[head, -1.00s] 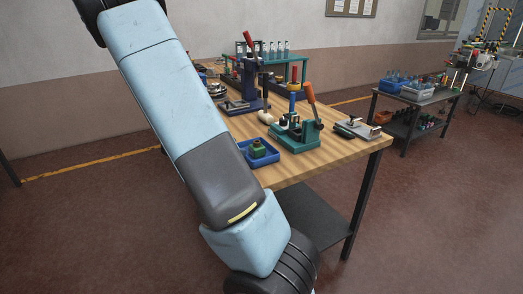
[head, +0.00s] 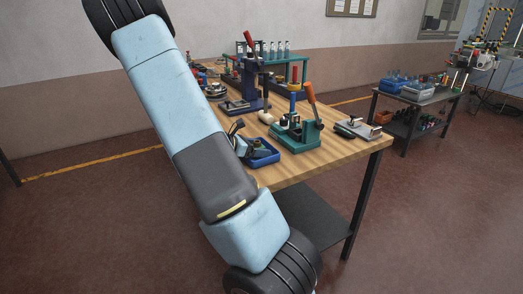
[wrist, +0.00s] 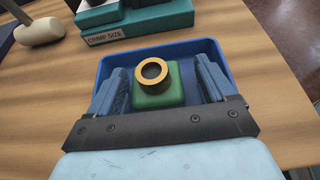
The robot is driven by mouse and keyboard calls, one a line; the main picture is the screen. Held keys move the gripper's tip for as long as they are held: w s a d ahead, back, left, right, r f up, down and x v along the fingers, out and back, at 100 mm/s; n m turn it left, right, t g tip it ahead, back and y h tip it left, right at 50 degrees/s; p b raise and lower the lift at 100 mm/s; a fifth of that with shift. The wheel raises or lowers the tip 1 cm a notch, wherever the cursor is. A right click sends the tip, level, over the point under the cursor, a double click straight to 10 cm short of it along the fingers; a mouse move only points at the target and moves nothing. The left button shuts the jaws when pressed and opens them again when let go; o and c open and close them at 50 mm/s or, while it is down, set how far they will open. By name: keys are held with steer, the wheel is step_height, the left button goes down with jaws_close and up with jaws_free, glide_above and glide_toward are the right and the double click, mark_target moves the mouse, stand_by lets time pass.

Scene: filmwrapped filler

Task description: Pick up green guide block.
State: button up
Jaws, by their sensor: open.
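The green guide block (wrist: 160,97), with a brass-coloured ring (wrist: 153,71) on its top, sits in a blue tray (wrist: 104,68) on the wooden table. My gripper (wrist: 160,74) is open, with one finger to the left of the block and one to the right, and a visible gap on each side. In the head view the blue tray (head: 272,158) is at the table's near edge, with my gripper (head: 244,148) over its left part. The block cannot be made out there, hidden behind my gripper and arm.
A teal fixture (head: 297,135) with an orange-handled lever stands just behind the tray. A pale mallet head (wrist: 38,32) lies to its left. A blue press (head: 250,90) stands farther back. A flat metal piece (head: 358,128) lies at the table's right corner.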

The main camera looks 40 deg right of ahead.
steer(key=c, duration=1.2)
steer(key=shift+r, duration=0.15)
